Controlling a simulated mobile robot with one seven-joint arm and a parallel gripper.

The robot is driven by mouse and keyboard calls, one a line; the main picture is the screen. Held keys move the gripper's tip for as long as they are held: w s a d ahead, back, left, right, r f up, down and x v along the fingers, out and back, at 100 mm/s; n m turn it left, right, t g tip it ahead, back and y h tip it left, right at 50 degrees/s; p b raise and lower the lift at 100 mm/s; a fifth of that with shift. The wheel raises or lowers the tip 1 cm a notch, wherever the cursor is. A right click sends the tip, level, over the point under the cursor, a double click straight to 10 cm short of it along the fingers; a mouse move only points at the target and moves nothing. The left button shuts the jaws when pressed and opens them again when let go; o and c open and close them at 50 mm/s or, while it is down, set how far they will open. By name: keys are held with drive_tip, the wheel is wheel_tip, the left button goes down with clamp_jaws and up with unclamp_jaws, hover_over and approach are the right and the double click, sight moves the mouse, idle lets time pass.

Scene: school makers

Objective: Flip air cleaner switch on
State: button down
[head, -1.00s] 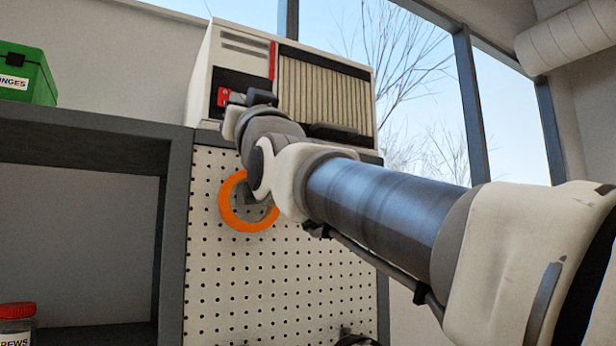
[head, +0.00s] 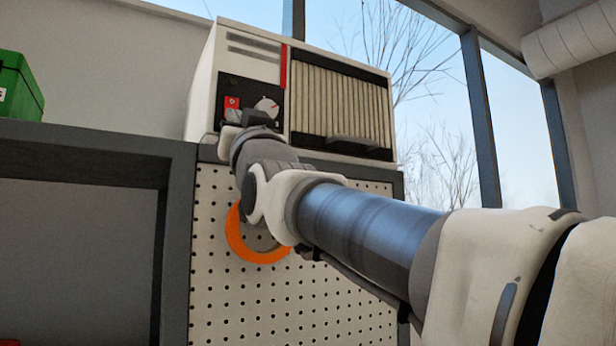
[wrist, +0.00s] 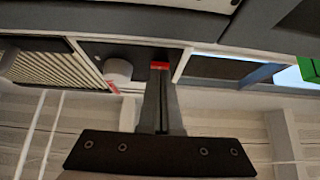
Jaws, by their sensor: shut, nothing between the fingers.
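The air cleaner (head: 260,45) is a white box with a pleated filter, standing on top of the cabinet. Its black control panel carries a red switch (head: 232,102) and a round pale dial (head: 267,106) with a red mark. My gripper (head: 250,117) is just in front of the panel's lower part, below the switch and dial. In the wrist view, the shut fingers (wrist: 160,80) point at the red switch (wrist: 160,65) and overlap its edge; I cannot tell whether they touch. The dial (wrist: 117,70) shows beside them. The switch's position is not clear.
A pegboard (head: 290,285) with an orange tape roll (head: 240,245) is below the air cleaner, behind my arm. A green box (head: 20,88) sits on the grey shelf (head: 90,140) at left. Windows are behind at right.

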drive_tip(key=shift+w+a+f+b, duration=0.15)
drive_tip(key=shift+w+a+b, duration=0.05)
drive_tip(key=shift+w+b, duration=0.15)
idle(0.4)
